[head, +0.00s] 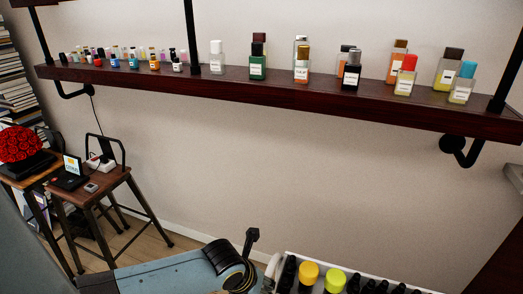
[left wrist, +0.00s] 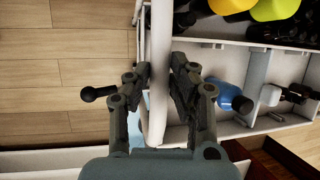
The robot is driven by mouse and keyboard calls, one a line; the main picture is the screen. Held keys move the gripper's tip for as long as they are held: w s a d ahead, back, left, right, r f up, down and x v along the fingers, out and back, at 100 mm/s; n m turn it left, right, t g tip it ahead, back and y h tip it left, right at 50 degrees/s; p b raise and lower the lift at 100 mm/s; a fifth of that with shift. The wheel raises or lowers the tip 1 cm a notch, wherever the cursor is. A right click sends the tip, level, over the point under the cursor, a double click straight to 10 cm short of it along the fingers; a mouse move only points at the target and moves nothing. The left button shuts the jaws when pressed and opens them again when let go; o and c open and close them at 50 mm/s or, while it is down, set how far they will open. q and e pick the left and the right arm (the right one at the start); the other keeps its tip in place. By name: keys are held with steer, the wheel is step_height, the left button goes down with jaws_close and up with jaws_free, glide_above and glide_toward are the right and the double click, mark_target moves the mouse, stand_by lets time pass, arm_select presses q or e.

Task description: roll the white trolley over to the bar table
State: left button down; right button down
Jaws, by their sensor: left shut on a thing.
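The white trolley (head: 272,268) shows in part at the bottom of the head view, right of the middle. In the left wrist view its white shelves and dividers (left wrist: 257,75) fill the right side. My left gripper (left wrist: 160,70) is shut on the trolley's upright white handle bar (left wrist: 158,100), with one finger on each side. In the head view my left arm reaches in along the bottom to the trolley's left end; the fingertips are hidden there. No table is clearly the bar table. My right gripper is out of view.
A wall shelf (head: 290,96) with several small bottles spans the head view. At left stand a wooden-topped stool (head: 110,182) with small devices and a table with red flowers (head: 18,145). Several bottles, some yellow-capped (head: 309,273), ride on the trolley. Wooden floor (left wrist: 65,60) is clear beside it.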

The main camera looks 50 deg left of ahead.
arm_select(q)
steer(key=c, duration=1.2)
jaws_free()
steer(key=shift+o, duration=0.2)
steer(key=v, duration=1.2)
steer(key=shift+w, duration=0.1)
